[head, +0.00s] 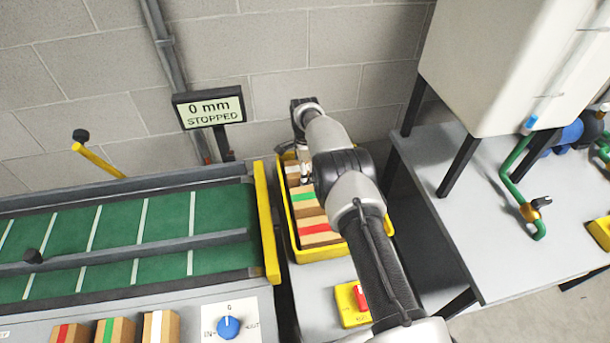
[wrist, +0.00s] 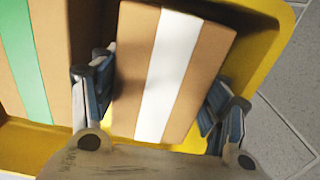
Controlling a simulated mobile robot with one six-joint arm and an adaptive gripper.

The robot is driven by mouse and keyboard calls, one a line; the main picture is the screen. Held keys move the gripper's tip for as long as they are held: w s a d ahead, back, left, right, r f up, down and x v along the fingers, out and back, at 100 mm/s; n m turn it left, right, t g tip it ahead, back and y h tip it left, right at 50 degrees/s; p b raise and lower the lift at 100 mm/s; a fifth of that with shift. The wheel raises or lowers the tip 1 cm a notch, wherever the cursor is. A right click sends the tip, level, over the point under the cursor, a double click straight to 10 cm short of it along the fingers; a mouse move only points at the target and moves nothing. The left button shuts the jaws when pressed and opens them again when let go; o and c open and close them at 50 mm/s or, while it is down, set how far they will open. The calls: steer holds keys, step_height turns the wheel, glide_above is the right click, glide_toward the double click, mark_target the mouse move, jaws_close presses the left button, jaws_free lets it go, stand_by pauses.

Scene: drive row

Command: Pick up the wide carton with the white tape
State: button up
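The carton with white tape (wrist: 205,48) is brown with one broad white stripe. It stands in the yellow bin and fills most of the space between my fingers in the wrist view. My gripper (wrist: 160,98) is open around it, one finger on each side. The left finger lies close against the carton's left side; a narrow dark gap shows by the right finger. In the head view my gripper (head: 303,152) reaches down into the far end of the bin, and my arm hides part of this carton (head: 292,174).
The yellow bin (head: 388,228) also holds a green-taped carton (head: 303,204), close beside the left finger in the wrist view (wrist: 22,55), and a red-taped carton (head: 316,229).

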steer(key=c, duration=0.8)
